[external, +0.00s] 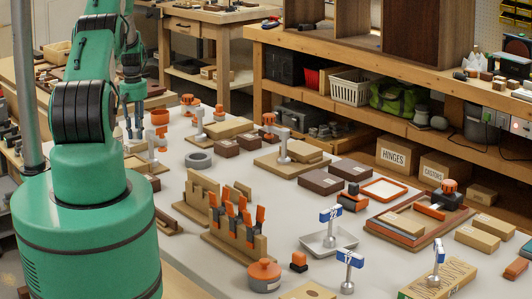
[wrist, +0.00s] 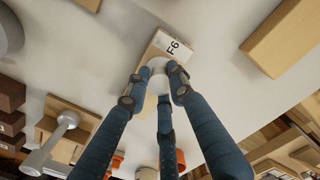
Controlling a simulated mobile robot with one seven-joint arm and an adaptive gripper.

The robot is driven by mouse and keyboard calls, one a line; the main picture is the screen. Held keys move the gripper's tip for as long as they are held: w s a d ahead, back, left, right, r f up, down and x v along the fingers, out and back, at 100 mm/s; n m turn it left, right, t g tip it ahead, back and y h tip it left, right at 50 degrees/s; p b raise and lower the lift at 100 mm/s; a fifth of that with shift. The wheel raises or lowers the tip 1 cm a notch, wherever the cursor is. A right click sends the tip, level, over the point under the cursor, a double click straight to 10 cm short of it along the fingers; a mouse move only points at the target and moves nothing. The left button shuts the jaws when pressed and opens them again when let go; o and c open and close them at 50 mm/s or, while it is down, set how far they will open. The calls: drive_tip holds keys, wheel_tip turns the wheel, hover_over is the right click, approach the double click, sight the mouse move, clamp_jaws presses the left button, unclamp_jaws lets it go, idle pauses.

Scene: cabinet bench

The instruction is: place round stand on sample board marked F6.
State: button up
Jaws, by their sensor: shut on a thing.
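The sample board marked F6 (wrist: 158,49) is a narrow wooden board with a white label, at the upper middle of the wrist view. My gripper (wrist: 157,82) has three blue fingers. They are closed around a pale grey rounded piece (wrist: 158,64), which appears to be the round stand. It overlaps the board just below the label; whether it touches the board cannot be told. Most of it is hidden by the fingers. In the external view my gripper (external: 135,132) points down over the far left of the bench, and the held piece is not clear there.
A grey stand with a rounded head (wrist: 68,119) is on another board, left of my fingers in the wrist view. A wooden block (wrist: 285,40) lies at upper right. Dark boxes (wrist: 10,122) are at the left edge. A grey ring (external: 199,159) lies on the bench.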

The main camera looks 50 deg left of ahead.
sight(136, 130)
drive_tip(key=shift+f, duration=0.15)
drive_tip(key=o, duration=0.8)
wheel_tip(136, 130, up, 12)
drive_tip(key=shift+r, duration=0.25)
idle(0.4)
idle(0.5)
idle(0.4)
